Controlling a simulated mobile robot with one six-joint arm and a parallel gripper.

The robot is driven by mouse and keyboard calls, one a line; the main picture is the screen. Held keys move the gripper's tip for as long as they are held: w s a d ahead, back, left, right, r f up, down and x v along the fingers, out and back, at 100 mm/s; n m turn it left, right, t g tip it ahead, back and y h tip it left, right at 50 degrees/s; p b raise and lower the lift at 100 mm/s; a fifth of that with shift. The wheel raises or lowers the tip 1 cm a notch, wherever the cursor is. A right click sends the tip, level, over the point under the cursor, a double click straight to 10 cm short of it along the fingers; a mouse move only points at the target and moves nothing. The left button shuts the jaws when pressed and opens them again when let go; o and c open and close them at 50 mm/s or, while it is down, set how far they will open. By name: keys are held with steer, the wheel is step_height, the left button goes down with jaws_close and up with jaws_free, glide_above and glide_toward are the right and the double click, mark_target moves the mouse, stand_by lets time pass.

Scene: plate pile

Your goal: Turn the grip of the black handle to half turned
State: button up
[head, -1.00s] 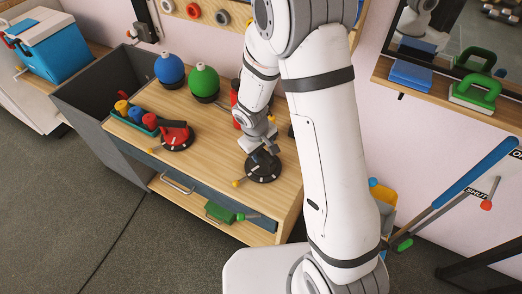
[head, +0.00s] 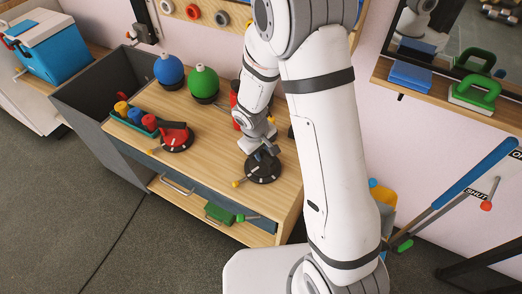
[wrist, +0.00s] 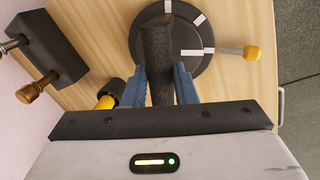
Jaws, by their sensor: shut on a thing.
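The black handle has a dark, bar-shaped grip (wrist: 157,50) on a round black dial (wrist: 197,65) with white marks. The dial stands on the wooden cabinet top in the head view (head: 263,175). A yellow-tipped pointer (wrist: 252,53) sticks out from the dial's side. In the wrist view my gripper (wrist: 160,80) has a blue-grey finger on each side of the grip and is shut on it. In the head view my gripper (head: 260,151) comes down over the dial and hides much of the grip.
A red handle (head: 176,135) on a similar dial stands to the left, beside a green tray (head: 127,121) of coloured pegs. A blue ball (head: 168,68) and a green ball (head: 203,82) stand behind. In the wrist view a dark block with brass knobs (wrist: 48,50) is at left.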

steer(key=n, duration=0.2)
steer(key=n+p, duration=0.1)
steer(key=n, duration=0.1)
steer(key=shift+s+d+r+n+t+y, duration=0.1)
steer(key=shift+d+n+t+y, duration=0.05)
steer(key=shift+n+t+y, duration=0.2)
steer(key=shift+n+y+p, duration=0.35)
steer(key=shift+n+p, duration=0.45)
steer(key=shift+n, duration=1.05)
steer(key=o, duration=1)
steer(key=r+p, duration=0.1)
steer(key=r, duration=0.1)
steer(key=s+r+p, duration=0.1)
steer(key=r+p, duration=0.1)
steer(key=r, duration=0.1)
steer(key=r+p, duration=0.1)
steer(key=r, duration=0.1)
steer(key=shift+s+r, duration=0.25)
